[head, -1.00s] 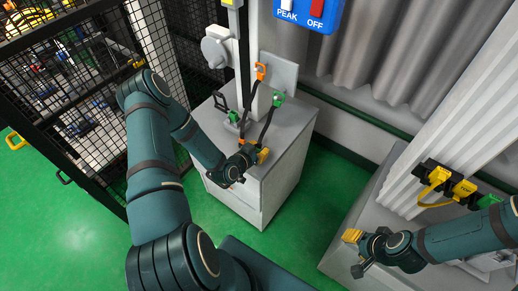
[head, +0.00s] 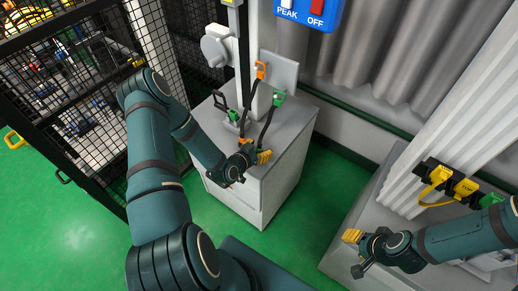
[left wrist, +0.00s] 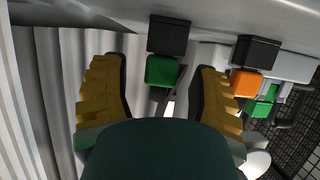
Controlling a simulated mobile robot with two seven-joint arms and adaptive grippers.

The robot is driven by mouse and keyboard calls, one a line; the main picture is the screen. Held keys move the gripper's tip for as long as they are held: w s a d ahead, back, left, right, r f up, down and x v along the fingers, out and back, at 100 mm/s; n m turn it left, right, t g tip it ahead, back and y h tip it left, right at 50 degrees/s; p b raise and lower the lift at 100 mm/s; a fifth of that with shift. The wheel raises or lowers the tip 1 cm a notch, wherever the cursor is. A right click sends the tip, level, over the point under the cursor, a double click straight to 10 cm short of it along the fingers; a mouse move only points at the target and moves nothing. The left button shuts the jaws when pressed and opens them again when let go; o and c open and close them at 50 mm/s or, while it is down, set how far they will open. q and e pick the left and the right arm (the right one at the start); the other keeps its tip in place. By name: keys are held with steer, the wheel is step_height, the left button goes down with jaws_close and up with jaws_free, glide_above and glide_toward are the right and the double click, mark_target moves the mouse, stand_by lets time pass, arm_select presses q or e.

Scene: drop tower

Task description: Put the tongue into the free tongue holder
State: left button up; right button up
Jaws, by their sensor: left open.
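My left gripper (head: 264,157) is open over the front right of the grey cabinet. In the left wrist view its yellow ridged fingers (left wrist: 160,85) stand wide apart, with nothing held between them. Beyond them, a green block (left wrist: 162,72) meets a black block (left wrist: 168,36). An orange block (left wrist: 246,83) with a black block (left wrist: 255,52) is to the right. In the head view, an orange-topped black part (head: 260,71) and a green-topped one (head: 278,99) stand at the post. I cannot tell which is the tongue or the free holder. My right gripper (head: 354,240) is at the right, its jaw state unclear.
The grey cabinet (head: 285,172) carries a post, a black handle (head: 219,100) and a small green piece (head: 233,116). A mesh fence (head: 165,45) is at left. Yellow parts (head: 464,188) sit on the right ribbed column. Green floor is clear in front.

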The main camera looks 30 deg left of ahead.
arm_select(q)
steer(key=v, duration=1.2)
